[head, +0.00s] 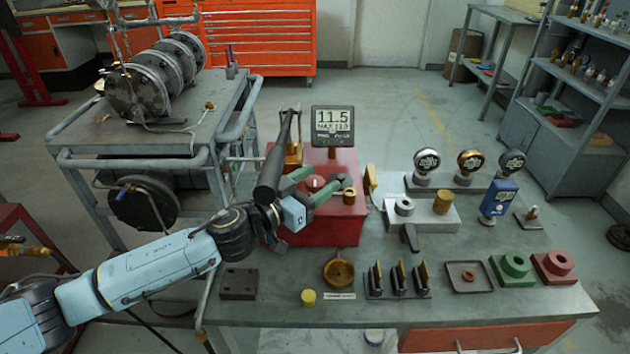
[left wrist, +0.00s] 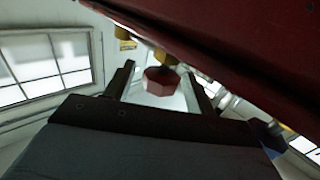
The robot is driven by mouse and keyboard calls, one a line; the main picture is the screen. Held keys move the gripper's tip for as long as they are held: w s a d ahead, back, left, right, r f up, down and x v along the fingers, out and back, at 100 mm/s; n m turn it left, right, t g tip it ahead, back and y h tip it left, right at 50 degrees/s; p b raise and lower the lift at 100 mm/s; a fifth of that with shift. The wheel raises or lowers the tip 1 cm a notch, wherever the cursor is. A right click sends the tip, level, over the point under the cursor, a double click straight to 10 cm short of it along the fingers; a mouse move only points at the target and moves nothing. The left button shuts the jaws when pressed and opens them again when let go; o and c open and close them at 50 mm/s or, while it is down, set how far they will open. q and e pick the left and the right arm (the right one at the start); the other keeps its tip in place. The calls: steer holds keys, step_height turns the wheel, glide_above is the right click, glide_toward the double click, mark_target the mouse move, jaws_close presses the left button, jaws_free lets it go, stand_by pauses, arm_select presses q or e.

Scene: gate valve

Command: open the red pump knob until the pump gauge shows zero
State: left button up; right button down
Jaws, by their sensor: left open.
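The red pump box (head: 338,222) stands on the bench, with a dark digital gauge (head: 333,126) behind it reading 11.5, with a smaller MAX line below. The red knob (head: 316,183) is at the front of the box, between the greenish fingers of my left gripper (head: 314,187). In the left wrist view the red faceted knob (left wrist: 163,82) shows between the two fingers of the open gripper (left wrist: 161,88), with visible gaps on both sides. I cannot tell whether any finger touches it. My right gripper is not in view.
A black pump lever (head: 272,172) rises beside my left wrist. A brass fitting (head: 349,195) sits close right of the fingers. Several round gauges and a blue meter (head: 498,198) stand to the right.

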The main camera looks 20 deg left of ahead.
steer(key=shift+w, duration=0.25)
arm_select(q)
steer(key=c, duration=1)
steer(key=shift+o, duration=0.2)
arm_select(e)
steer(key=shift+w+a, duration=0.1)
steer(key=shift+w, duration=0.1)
